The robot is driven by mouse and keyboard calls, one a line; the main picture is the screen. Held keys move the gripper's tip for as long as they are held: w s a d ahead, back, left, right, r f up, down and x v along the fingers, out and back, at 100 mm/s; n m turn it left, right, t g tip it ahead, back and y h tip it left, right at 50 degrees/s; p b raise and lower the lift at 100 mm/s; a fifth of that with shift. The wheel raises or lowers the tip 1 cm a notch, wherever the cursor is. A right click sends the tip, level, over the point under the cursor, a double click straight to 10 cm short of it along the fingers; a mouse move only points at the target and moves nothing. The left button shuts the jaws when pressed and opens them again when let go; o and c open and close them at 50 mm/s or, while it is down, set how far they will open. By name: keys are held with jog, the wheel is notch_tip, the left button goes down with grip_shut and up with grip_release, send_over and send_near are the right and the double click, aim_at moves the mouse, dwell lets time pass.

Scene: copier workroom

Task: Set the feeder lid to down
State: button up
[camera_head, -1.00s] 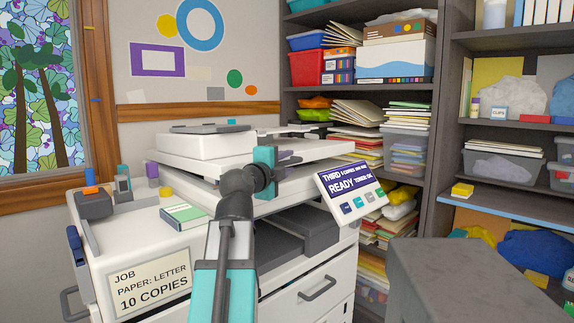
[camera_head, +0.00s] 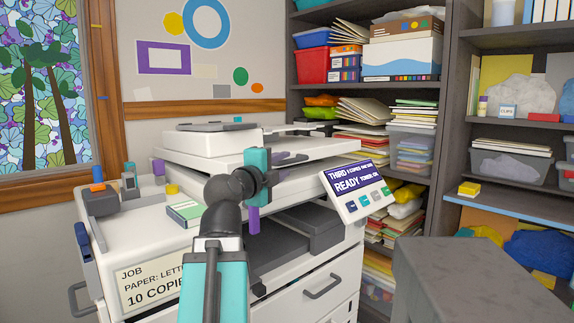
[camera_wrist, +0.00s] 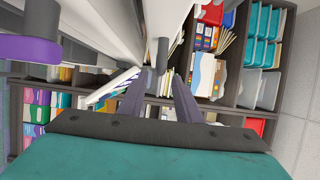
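The copier (camera_head: 130,220) stands at centre left. Its white feeder top (camera_head: 205,143), with a grey tray on it, sits above stacked white panels (camera_head: 325,149). I cannot tell clearly which panel is the lid or how far it is raised. My gripper (camera_head: 297,157) is beside the panels' front edge, fingers pointing right. In the wrist view the two purple-grey fingers (camera_wrist: 157,75) are apart with nothing clearly held. A grey rod (camera_wrist: 162,54) on a white edge shows between or beyond the tips. A purple cylinder (camera_head: 252,219) hangs below my wrist; a purple knob shows at upper left (camera_wrist: 35,48).
The tilted display panel (camera_head: 357,188), reading READY, juts out to the right. A green book (camera_head: 185,213) and a stapler-like dark item (camera_head: 100,200) lie on the copier's left. A grey-topped surface (camera_head: 475,275) is at front right. Full shelves (camera_head: 447,100) stand behind.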

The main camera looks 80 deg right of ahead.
jog(key=b+v, duration=0.5)
jog(key=v, duration=0.2)
dwell(0.3)
jog(key=shift+w, duration=0.1)
dwell(0.3)
